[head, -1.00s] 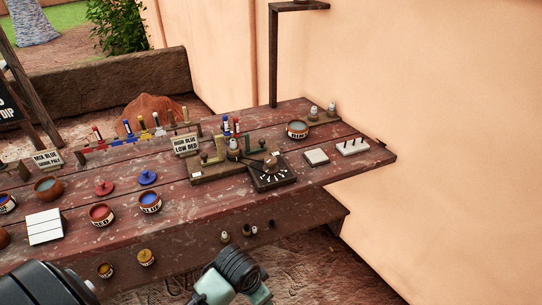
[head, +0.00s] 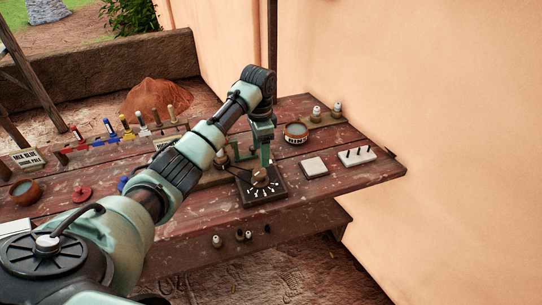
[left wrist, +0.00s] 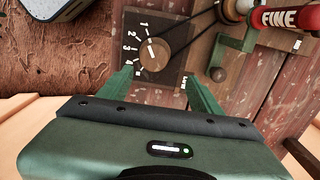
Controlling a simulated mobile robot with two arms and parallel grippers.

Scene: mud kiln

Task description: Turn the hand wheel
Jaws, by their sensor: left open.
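The hand wheel appears to be the brown round piece (head: 260,177) on a dark square plate (head: 270,194) with white scale marks, on the red bench. In the left wrist view the brown wheel (left wrist: 153,55) carries a white mark, and numbers run round it. A dark belt or cord leads from it to the upper right. My left gripper (head: 265,158) points down just above the wheel. In the left wrist view its two green fingers (left wrist: 158,74) are apart, with nothing between them; contact with the wheel does not show. My right gripper is not in view.
On the bench are a bowl (head: 295,132), a pale tile (head: 314,167) and a pegged white block (head: 357,156). A wall (head: 440,110) rises behind.

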